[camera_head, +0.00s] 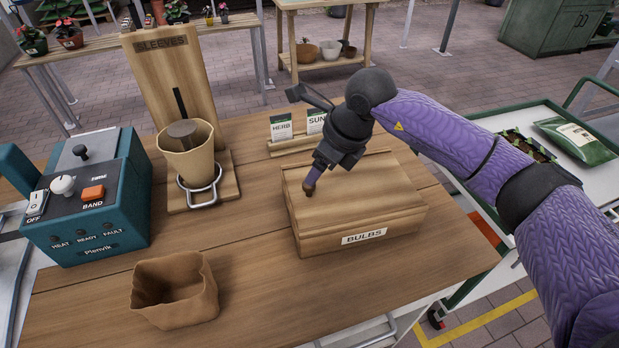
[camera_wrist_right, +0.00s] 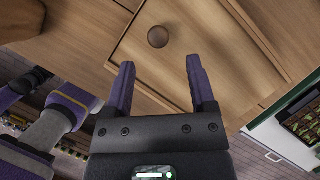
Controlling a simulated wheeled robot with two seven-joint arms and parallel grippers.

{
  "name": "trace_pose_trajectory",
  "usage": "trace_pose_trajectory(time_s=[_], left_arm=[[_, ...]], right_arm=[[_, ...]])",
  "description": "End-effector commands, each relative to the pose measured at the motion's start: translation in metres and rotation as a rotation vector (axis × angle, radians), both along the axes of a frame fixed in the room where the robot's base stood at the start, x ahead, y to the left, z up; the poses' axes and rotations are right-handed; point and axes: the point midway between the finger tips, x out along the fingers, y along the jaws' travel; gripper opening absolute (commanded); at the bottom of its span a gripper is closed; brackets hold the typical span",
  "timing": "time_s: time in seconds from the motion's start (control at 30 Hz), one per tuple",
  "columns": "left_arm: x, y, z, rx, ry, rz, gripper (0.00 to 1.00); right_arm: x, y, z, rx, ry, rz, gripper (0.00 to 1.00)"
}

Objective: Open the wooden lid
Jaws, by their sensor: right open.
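The wooden lid (camera_head: 365,185) lies closed on a wooden box (camera_head: 405,226) labelled BULBS, on the table. A small round brown knob (camera_head: 308,189) sits on the lid; the knob also shows in the right wrist view (camera_wrist_right: 157,37). My right gripper (camera_head: 313,174) points down over the lid, close to the knob. In the right wrist view the purple fingers of the gripper (camera_wrist_right: 162,78) are apart and empty. The knob lies just beyond the fingertips, roughly in line with the gap. I cannot tell the exact height over it. My left gripper is not in view.
A teal machine (camera_head: 90,200) stands at the left. A wooden stand labelled SLEEVES (camera_head: 185,75) holds a paper cup (camera_head: 190,155). A brown bag (camera_head: 176,292) stands at the front. Seed packets (camera_head: 281,128) stand behind the box. The table front right is clear.

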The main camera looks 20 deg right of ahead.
Motion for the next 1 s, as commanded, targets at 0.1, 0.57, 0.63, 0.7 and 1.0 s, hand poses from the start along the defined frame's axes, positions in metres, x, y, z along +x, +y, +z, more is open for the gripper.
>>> trace_pose_trajectory(time_s=[0.1,0.57,0.63,0.7,1.0], left_arm=[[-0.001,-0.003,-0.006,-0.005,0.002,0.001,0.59],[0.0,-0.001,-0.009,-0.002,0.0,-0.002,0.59],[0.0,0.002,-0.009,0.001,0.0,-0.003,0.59],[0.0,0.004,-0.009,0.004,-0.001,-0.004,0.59],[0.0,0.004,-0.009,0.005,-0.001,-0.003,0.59]], right_arm=[[0.007,0.008,-0.027,0.001,0.004,0.002,0.71],[0.015,0.015,-0.049,0.004,0.0,0.003,0.69],[0.015,0.015,-0.049,0.004,0.0,0.003,0.54],[0.015,0.015,-0.049,0.005,-0.001,0.002,0.39],[0.015,0.015,-0.048,0.006,0.0,0.003,0.0]])
